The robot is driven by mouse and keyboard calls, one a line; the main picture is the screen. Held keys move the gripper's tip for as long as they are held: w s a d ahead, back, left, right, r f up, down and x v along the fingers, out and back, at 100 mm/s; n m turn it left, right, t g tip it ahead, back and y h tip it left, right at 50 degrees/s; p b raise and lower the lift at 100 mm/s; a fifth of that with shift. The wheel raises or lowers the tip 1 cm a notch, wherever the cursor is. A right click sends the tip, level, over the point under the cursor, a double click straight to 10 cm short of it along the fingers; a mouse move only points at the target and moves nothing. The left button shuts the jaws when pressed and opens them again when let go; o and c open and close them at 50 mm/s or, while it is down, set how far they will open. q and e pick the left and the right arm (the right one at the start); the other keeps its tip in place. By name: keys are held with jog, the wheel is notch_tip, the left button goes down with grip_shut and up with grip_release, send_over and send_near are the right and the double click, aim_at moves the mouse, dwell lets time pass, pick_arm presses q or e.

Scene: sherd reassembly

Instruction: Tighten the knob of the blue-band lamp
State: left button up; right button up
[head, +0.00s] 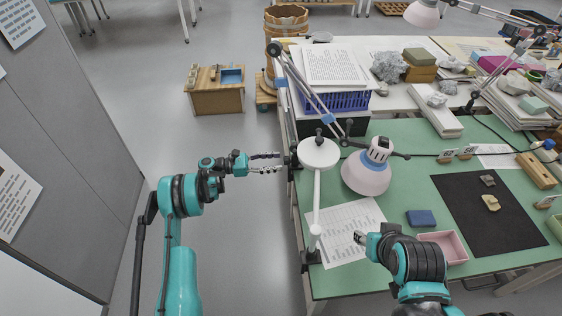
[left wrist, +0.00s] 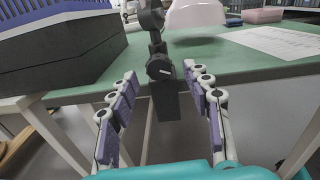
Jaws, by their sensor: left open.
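The blue-band lamp has a pale round shade (head: 366,175) with a blue ring near its top, over the green mat, and a jointed grey arm with a blue band. In the left wrist view a dark clamp (left wrist: 165,103) grips the table's edge. Its round black knob (left wrist: 160,67) carries a white mark and faces me. My left gripper (head: 281,162) is open and empty just left of the table edge. In the left wrist view its fingers (left wrist: 160,78) stand either side of the knob, seemingly without touching it. My right gripper (head: 360,238) is over the printed sheet; its jaws are too small to judge.
A white stand with a round top (head: 318,152) is clamped to the table's left edge, close to my left gripper. A blue crate (head: 340,101) stands behind. A pink tray (head: 456,243) and blue box (head: 421,218) lie near my right arm.

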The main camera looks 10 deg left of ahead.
pick_arm(q)
jog(key=b+x, duration=0.1)
jog(key=x, duration=0.3)
grip_shut()
jog(key=shift+m, duration=1.5)
grip_release()
jog(key=v, duration=1.2)
